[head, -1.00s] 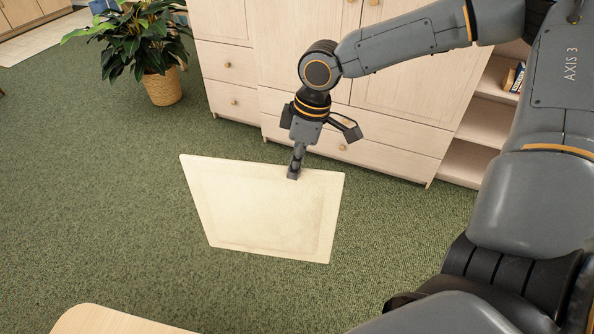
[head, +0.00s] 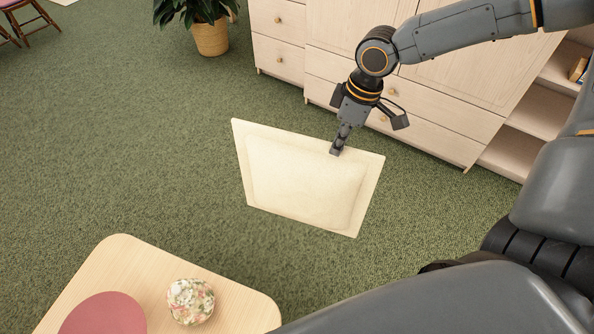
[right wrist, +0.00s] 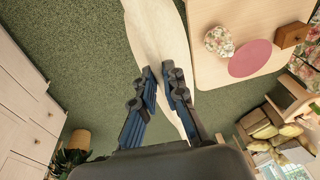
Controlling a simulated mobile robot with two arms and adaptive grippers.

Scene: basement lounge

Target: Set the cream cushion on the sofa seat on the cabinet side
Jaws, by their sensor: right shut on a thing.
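The cream cushion (head: 300,185) is a flat-edged square with a raised padded middle. It hangs tilted in front of the cabinet, apparently above the green carpet. My right gripper (head: 337,149) is shut on its upper edge, right of the edge's middle. In the right wrist view the cushion (right wrist: 157,30) runs between the two fingers of the gripper (right wrist: 160,76). The pale wood cabinet (head: 440,115) stands behind the arm; it also shows at the left of the right wrist view (right wrist: 28,112). I cannot clearly make out the sofa seat. My left gripper is not in view.
A pale low table (head: 125,262) stands at the near left, bearing a pink round mat (head: 103,315) and a floral round object (head: 190,301). A wooden box (right wrist: 293,34) shows near the table's far end. A potted plant (head: 210,36) stands beside the cabinet. Open carpet lies left of the cushion.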

